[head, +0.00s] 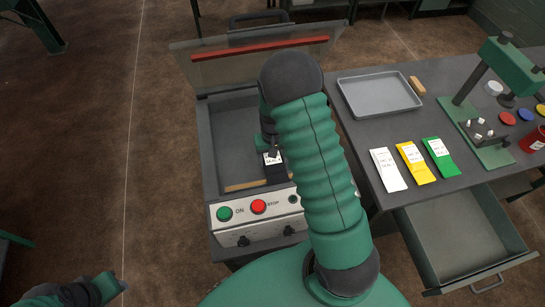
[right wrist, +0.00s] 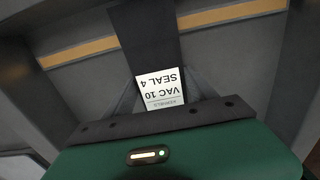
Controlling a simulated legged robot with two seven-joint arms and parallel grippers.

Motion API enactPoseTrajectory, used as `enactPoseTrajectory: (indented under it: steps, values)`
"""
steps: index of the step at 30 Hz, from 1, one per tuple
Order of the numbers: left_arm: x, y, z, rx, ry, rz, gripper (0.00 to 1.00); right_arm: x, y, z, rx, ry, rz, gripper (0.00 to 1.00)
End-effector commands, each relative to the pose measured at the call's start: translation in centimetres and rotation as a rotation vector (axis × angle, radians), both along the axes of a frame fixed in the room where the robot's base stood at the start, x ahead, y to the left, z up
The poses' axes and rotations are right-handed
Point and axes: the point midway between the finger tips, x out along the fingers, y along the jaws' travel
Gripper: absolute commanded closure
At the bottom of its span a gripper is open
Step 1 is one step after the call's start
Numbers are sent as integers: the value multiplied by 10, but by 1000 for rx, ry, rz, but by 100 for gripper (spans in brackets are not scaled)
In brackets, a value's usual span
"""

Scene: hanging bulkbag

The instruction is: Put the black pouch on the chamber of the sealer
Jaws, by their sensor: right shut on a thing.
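The sealer (head: 206,150) stands with its lid (head: 235,62) raised and its grey chamber open. The black pouch (head: 277,174) is in the chamber's right part, at the front, and its dark body crosses the tan bar. My right gripper (head: 272,153) reaches down into the chamber and is shut on the pouch's labelled end. In the right wrist view the pouch (right wrist: 152,38) extends away from the fingers (right wrist: 160,90), its white label reading "VAC 10 SEAL 4". I cannot tell whether it rests fully on the floor. My left gripper (head: 112,286) is low at the left, away from everything.
A front panel has a green ON button (head: 224,214) and red STOP button (head: 258,207). The right table holds an empty grey tray (head: 380,94), white (head: 388,168), yellow (head: 415,163) and green (head: 440,157) pouches, and a green stand (head: 482,135). A drawer (head: 455,235) hangs open below.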

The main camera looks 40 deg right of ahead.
Motion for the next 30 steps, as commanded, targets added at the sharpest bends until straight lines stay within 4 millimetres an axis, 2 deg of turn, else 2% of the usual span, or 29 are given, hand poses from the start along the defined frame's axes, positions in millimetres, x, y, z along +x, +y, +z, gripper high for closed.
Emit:
enactPoseTrajectory:
  steps: [9, 10, 14, 30]
  values:
    - [0, 0, -5, 0, 0, 1, 64, -1, 0, -7, 3, 2, 2, 100]
    - [0, 0, -4, 0, 0, 1, 64, -1, 0, -6, 3, 2, 2, 31]
    - [0, 0, -4, 0, 0, 1, 64, -1, 0, -6, 3, 2, 2, 14]
    - [0, 0, -4, 0, 0, 1, 64, -1, 1, -6, 4, 3, 2, 13]
